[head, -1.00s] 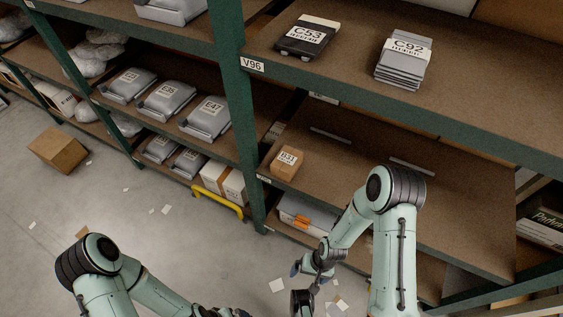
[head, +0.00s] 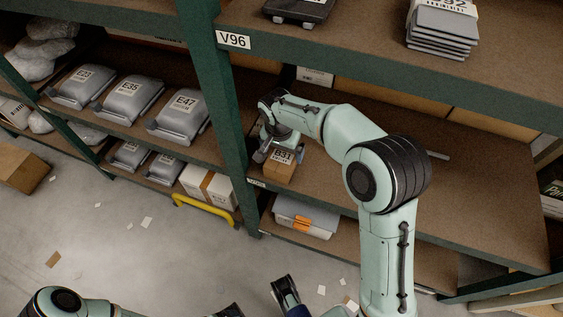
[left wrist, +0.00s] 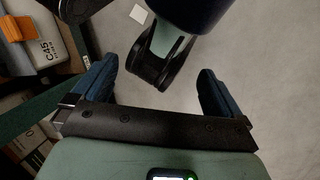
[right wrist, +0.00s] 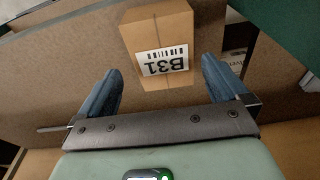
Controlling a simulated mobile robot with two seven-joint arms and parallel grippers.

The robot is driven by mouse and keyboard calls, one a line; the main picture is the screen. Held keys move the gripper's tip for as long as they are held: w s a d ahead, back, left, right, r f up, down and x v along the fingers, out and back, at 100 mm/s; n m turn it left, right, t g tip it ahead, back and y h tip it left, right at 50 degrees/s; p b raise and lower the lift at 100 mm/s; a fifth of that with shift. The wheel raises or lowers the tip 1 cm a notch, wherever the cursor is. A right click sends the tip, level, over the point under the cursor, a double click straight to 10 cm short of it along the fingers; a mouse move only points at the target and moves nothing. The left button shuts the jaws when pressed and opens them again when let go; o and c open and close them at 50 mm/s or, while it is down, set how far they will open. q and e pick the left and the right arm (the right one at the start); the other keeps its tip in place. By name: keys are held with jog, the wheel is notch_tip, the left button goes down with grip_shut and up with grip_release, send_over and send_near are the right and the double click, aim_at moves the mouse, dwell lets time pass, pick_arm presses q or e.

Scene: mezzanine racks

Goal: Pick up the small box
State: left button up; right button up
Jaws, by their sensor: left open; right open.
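The small box (head: 281,166) is brown cardboard with a white B31 label. It sits on the middle shelf, close to the green post, partly covered by my right gripper (head: 279,150) in the head view. In the right wrist view the box (right wrist: 158,40) lies just beyond the open fingers of my right gripper (right wrist: 160,88), roughly centred between them. The gripper is empty. My left gripper (left wrist: 158,90) is open and empty above the floor, well away from the box; it shows only partly at the bottom of the head view.
A green post (head: 222,100) with a V96 label stands just left of the box. The upper shelf (head: 350,45) overhangs it, holding grey packages (head: 441,30). A grey bin (head: 305,217) with an orange latch is below.

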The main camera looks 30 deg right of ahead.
aim_at(282, 157)
jog(key=shift+w+d+f+b, duration=0.2)
jog(key=shift+f+b, duration=0.1)
jog(key=shift+f, duration=0.85)
jog(key=shift+w+d+f+b, duration=0.15)
jog(key=shift+f+b, duration=0.1)
jog(key=shift+f, duration=0.95)
jog(key=shift+w+d+f+b, duration=0.1)
jog(key=shift+w+f+b, duration=0.15)
jog(key=shift+f, duration=0.9)
pick_arm(q)
jog(key=w+f, duration=0.1)
jog(key=w+a+f, duration=0.1)
jog(key=shift+w+a+f+t, duration=0.1)
jog(key=shift+w+f+t, duration=0.05)
jog(key=shift+w+t, duration=0.25)
pick_arm(e)
jog(key=c, duration=0.9)
